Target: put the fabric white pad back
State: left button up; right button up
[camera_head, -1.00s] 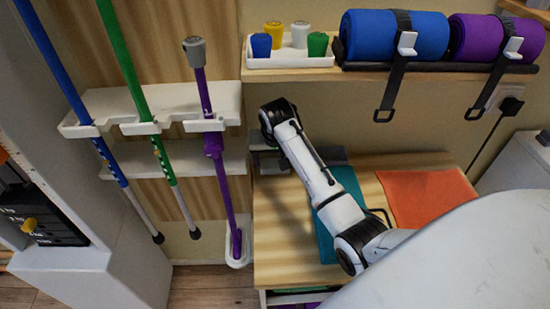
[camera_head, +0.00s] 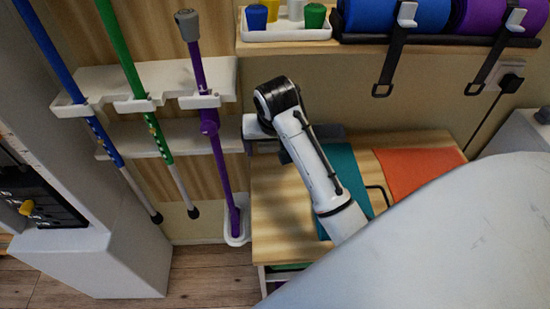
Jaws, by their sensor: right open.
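I cannot make out a white fabric pad in the head view. My right arm reaches in from the lower right over a low wooden cabinet top. My right gripper (camera_head: 290,134) is mostly hidden behind its own wrist; its grey and white parts show on both sides, near the back edge of the cabinet top. It is open, and nothing is seen between its fingers. On the cabinet top (camera_head: 278,205) lie a flat teal piece (camera_head: 345,170), partly covered by my arm, and a flat orange piece (camera_head: 415,168). My left gripper is not in view.
A wall rack (camera_head: 150,80) holds blue, green and purple poles on the left. A shelf above carries a white tray (camera_head: 288,35) of coloured pieces and strapped blue (camera_head: 375,14) and purple (camera_head: 480,17) rolls. Bare wood shows at the cabinet top's left front.

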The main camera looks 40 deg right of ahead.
jog(key=shift+s+a, duration=0.5)
jog(key=shift+s, duration=0.25)
jog(key=shift+s+a, duration=0.45)
jog(key=shift+s, duration=0.35)
jog(key=shift+s+a, duration=0.5)
jog(key=shift+s, duration=0.25)
